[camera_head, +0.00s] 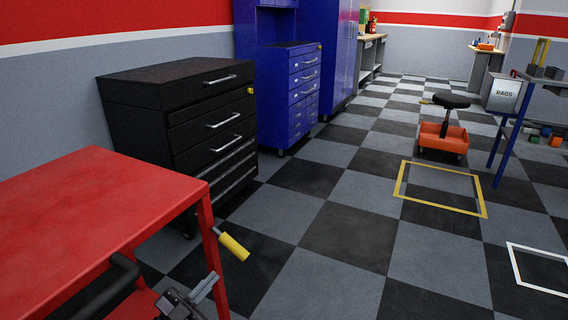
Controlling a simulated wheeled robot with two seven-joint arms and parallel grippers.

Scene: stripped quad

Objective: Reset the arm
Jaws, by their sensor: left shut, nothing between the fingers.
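My left gripper (192,296) shows at the bottom edge, left of the middle, beside the front leg of the red cart (95,205). It is shut and holds nothing. Part of it is cut off by the picture's lower edge. My right gripper is not in view. A yellow grip (234,247) on a short grey shaft sticks out beside the cart's leg, above and right of my left gripper, apart from it.
The red cart fills the lower left. Behind it stand a black drawer cabinet (185,120) and blue drawer cabinet (292,92). A stool with orange base (441,140) and blue-legged table (506,135) stand at right. The checkered floor (345,232) is clear in the middle.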

